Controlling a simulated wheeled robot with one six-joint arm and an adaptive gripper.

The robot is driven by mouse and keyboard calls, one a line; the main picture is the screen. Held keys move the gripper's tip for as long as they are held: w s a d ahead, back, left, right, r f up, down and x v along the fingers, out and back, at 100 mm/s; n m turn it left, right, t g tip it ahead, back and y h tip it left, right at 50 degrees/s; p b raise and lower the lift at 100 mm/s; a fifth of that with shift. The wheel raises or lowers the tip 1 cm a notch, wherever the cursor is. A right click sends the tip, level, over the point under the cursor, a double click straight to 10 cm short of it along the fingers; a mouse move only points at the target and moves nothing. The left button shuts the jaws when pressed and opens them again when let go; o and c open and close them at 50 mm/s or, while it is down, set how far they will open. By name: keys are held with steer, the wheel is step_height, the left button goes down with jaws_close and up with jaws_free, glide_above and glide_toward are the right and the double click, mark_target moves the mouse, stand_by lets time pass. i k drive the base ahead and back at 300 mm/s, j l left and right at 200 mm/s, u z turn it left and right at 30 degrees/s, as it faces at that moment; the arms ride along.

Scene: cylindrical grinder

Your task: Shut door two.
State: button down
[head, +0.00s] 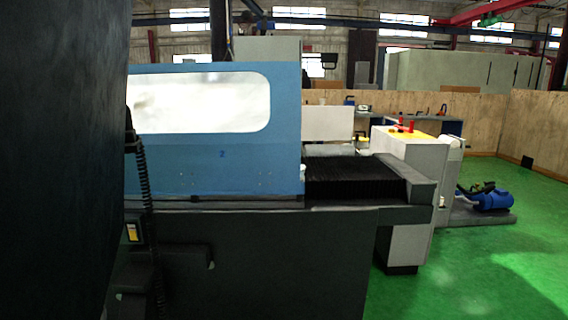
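Door two is a blue sliding panel (240,170) with a large window and a small "2" below it. It stands upright on the grinder's dark base (260,260). Its right edge ends beside the black bellows (350,174). Its left part is hidden behind a large dark panel, so I cannot tell how far it stands open. No handle can be made out. My gripper is not in view.
The large dark panel (60,160) fills the left side close by, with a coiled cable (146,190) along its edge. A white cabinet with a yellow top (408,137) stands right of the bellows. A blue motor-like device (490,199) lies beyond. Green floor (480,265) is clear at right.

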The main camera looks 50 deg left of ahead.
mark_target(197, 123)
steer(key=i+u, duration=0.4)
steer(key=i, duration=0.15)
steer(key=i+u, duration=0.35)
steer(key=i, duration=0.15)
steer(key=i+j+u, duration=0.2)
steer(key=i+u, duration=0.5)
steer(key=i+j, duration=0.15)
steer(key=j, duration=0.2)
steer(key=i+j+u, duration=0.1)
steer(key=j, duration=0.25)
steer(key=i+j, duration=0.15)
steer(key=j, duration=0.15)
